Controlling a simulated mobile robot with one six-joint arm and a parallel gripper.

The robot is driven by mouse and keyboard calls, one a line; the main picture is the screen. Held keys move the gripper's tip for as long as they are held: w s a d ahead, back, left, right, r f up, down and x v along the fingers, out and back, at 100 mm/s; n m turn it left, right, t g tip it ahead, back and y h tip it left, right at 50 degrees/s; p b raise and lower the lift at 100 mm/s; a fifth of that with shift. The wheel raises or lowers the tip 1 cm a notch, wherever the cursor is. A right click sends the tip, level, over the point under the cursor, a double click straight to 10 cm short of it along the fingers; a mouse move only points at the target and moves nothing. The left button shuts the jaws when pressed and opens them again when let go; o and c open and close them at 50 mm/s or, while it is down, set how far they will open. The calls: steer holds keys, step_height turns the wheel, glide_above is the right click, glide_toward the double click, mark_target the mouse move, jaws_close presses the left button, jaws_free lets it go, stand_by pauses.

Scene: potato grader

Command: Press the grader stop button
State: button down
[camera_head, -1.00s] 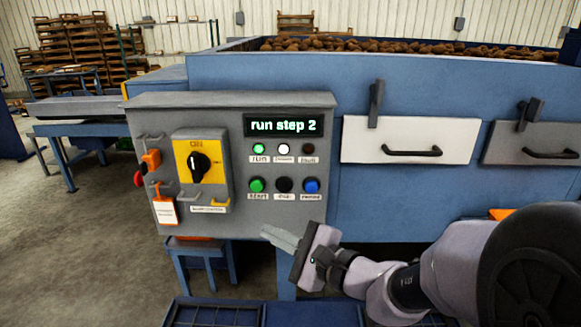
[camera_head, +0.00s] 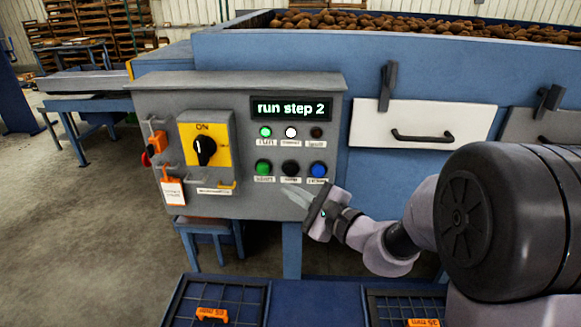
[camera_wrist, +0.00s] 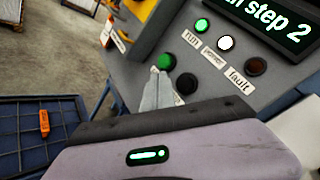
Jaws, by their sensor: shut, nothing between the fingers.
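The grey control panel (camera_head: 225,110) carries a lower row of a green start button (camera_head: 263,168), a black button (camera_head: 290,168) whose small label is blurred, and a blue button (camera_head: 318,169). My gripper (camera_head: 288,190) is shut and empty, its tips just below the black button in the head view. In the wrist view my gripper (camera_wrist: 154,72) overlaps the lower edge of the green start button (camera_wrist: 166,62) and sits beside the black button (camera_wrist: 187,83), partly hiding its surroundings. I cannot tell whether the tips touch the panel. The display (camera_head: 291,108) reads "run step 2".
Above the buttons, the green run lamp (camera_head: 265,132) and a white lamp (camera_head: 291,132) are lit; the fault lamp (camera_head: 317,132) is dark. A yellow-backed rotary switch (camera_head: 205,151) set to ON and an orange-tagged lockout (camera_head: 172,190) are at left. Blue crates (camera_head: 300,305) stand below.

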mark_target(284, 172)
steer(key=shift+w, duration=1.9)
stand_by(0.5)
steer(key=shift+w, duration=0.4)
steer(key=shift+w+d, duration=0.1)
steer(key=shift+w, duration=0.4)
stand_by(0.5)
steer(key=shift+s, duration=0.1)
steer(key=shift+s+b, duration=0.6)
steer(key=shift+s, duration=0.2)
steer(key=shift+s+b, duration=1)
steer(key=shift+s, duration=1.5)
